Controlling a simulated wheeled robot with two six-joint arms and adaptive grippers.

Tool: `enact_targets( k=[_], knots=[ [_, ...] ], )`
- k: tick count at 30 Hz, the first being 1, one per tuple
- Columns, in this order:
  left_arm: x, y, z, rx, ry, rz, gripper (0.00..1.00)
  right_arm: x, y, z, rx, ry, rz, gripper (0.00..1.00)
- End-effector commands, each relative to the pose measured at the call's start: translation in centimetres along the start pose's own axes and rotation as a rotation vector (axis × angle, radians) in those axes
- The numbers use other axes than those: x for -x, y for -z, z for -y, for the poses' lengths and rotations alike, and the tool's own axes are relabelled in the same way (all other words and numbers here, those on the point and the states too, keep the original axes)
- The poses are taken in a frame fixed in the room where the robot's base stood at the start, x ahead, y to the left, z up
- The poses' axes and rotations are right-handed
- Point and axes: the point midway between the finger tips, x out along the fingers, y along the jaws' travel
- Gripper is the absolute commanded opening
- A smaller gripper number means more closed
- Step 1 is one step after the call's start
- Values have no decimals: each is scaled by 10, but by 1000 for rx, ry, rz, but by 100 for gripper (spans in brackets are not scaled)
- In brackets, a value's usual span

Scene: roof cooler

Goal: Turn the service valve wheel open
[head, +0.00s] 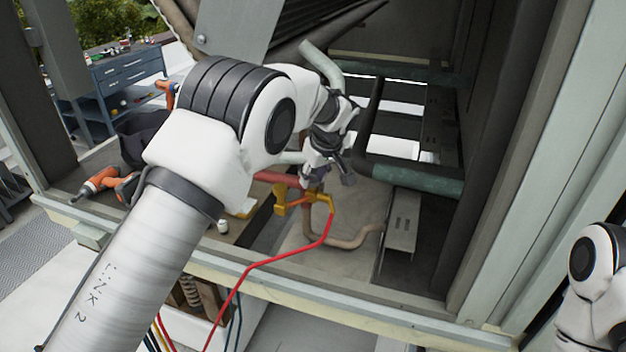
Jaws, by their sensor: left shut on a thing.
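A yellow service valve fitting (304,199) sits low inside the cooler's open bay, with a red hose joined to its right side. My left gripper (328,178) reaches down from above, directly over the fitting, and its fingers are shut on the valve wheel. The wheel is almost wholly hidden by the fingers, so how far it is turned cannot be seen. Part of my right arm shows at the lower right edge; its gripper is out of the picture.
Dark and green pipes (412,176) run close to the right of my left gripper. A metal box (402,222) stands on the bay floor. An orange drill (97,184) lies on the left ledge. The red hose (262,263) hangs over the front sill.

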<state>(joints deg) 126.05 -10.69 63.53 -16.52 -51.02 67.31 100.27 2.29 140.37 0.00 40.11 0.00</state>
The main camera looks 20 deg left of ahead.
Motion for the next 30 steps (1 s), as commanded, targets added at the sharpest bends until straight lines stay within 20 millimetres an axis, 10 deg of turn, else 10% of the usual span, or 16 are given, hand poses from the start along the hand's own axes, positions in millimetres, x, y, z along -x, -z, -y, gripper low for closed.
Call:
enact_targets(
  k=[30],
  knots=[
    [0, 0, -3, 268, 109, 1, 1, 2, 0, 0, 0, 0, 0, 40]
  ],
)
